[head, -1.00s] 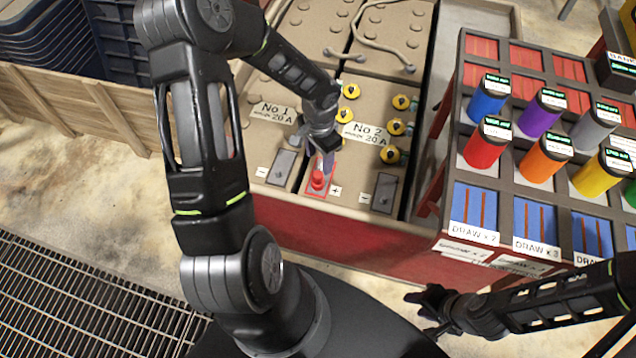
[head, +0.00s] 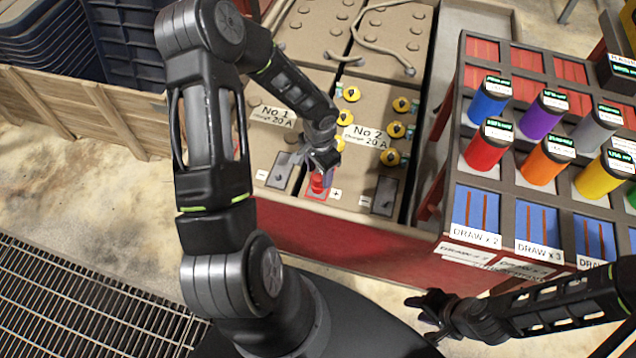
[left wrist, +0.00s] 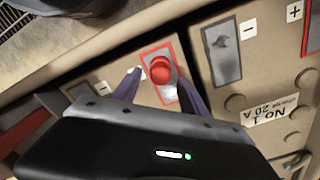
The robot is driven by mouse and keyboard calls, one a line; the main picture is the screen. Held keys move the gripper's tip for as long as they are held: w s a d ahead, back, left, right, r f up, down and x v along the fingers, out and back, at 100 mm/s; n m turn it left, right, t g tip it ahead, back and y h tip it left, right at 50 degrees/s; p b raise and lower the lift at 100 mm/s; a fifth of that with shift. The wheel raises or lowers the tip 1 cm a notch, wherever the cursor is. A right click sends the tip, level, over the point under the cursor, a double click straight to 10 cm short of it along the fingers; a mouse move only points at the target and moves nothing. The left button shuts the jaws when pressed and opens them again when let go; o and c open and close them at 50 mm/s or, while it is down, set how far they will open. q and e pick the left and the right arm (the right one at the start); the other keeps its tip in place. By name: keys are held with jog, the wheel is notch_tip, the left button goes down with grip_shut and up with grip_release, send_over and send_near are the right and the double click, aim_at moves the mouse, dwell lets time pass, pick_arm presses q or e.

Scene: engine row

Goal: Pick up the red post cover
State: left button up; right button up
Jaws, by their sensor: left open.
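The red post cover (head: 317,184) is a small red cap on a red-framed plate at the near edge of the No 2 battery. In the left wrist view the red post cover (left wrist: 161,70) shows between the two fingers. My left gripper (head: 325,172) is open over the cover, partly in front of it in the head view. In the left wrist view my left gripper (left wrist: 158,78) has one finger on each side of the cover; I cannot tell whether they touch it. My right gripper (head: 430,308) is at lower right, away from the batteries; its jaw opening is unclear.
The No 2 battery (head: 352,192) has yellow caps and a grey minus terminal (head: 384,195). The No 1 battery's grey minus terminal (head: 279,170) is close on the left. A rack of coloured cylinders (head: 486,147) stands at right. A wooden crate (head: 80,105) is at left.

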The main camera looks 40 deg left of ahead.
pick_arm(q)
notch_tip(320, 180, down, 3)
jog(key=shift+r, duration=0.2)
jog(key=shift+c, duration=0.2)
grip_shut()
dwell(0.6)
